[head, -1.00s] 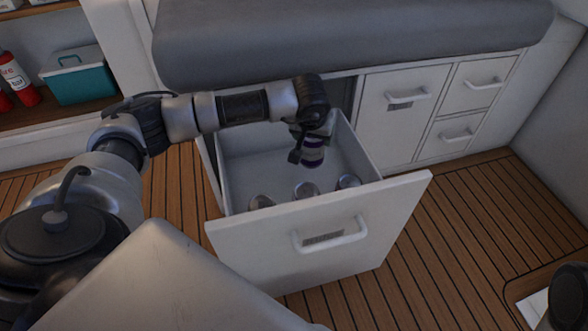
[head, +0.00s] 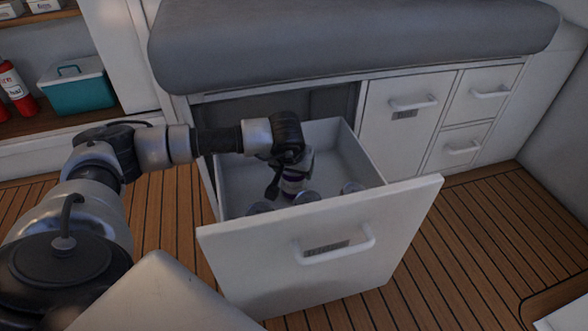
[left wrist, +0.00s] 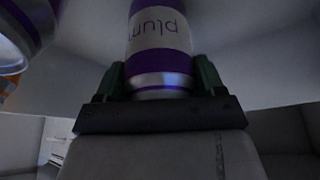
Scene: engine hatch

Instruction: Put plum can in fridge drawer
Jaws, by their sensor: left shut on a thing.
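The plum can (left wrist: 160,45), purple with a white label reading "plum", is between the fingers of my left gripper (left wrist: 160,82) in the left wrist view. In the head view the can (head: 292,186) shows low inside the open fridge drawer (head: 320,245), just behind other cans. My left gripper (head: 290,175) is shut on it. Whether the can touches the drawer floor is hidden. My right gripper is not in view.
Several other cans stand near the drawer's front wall, one at the middle (head: 307,197) and one at the right (head: 350,188). A purple can (left wrist: 22,25) is close by in the wrist view. The drawer's back right is clear.

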